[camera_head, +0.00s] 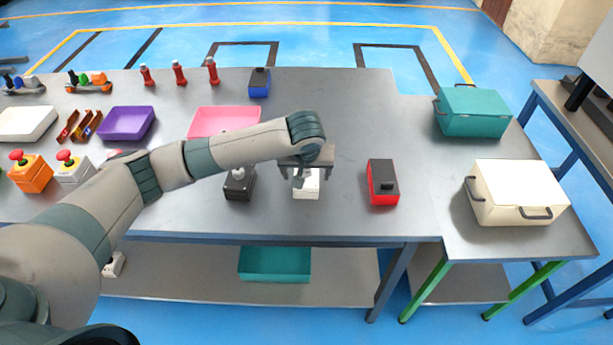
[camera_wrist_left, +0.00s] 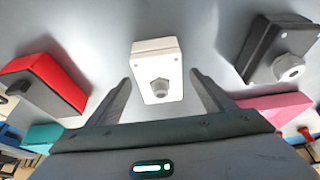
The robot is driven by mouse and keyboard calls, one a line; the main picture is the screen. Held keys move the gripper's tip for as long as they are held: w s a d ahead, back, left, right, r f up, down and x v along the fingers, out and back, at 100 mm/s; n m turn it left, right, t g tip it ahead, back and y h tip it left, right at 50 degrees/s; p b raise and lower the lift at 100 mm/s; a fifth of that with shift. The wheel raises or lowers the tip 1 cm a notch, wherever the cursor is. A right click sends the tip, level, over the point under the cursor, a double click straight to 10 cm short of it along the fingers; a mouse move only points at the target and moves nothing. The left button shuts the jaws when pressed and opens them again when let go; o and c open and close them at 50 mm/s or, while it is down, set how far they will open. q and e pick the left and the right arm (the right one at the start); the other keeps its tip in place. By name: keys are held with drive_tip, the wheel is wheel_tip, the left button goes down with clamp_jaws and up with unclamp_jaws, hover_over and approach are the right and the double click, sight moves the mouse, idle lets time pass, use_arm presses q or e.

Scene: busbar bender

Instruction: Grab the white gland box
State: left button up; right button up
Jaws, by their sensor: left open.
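The white gland box (camera_head: 306,186) lies on the grey table under my left gripper (camera_head: 306,174) in the head view. In the left wrist view the white gland box (camera_wrist_left: 157,68), with a round grey gland on its near face, sits between and just beyond the tips of my left gripper (camera_wrist_left: 160,82). The two fingers are spread, one on each side, with a gap to the box. The gripper hides part of the box in the head view. My right gripper is not in view.
A black gland box (camera_head: 239,186) stands left of the white one and a red-and-black box (camera_head: 383,183) stands right. A pink tray (camera_head: 222,120) lies behind. A cream case (camera_head: 518,193) and a teal case (camera_head: 473,111) stand on the right table.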

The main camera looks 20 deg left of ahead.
use_arm(q)
drive_tip(key=shift+x, duration=1.15)
drive_tip(key=c, duration=1.3)
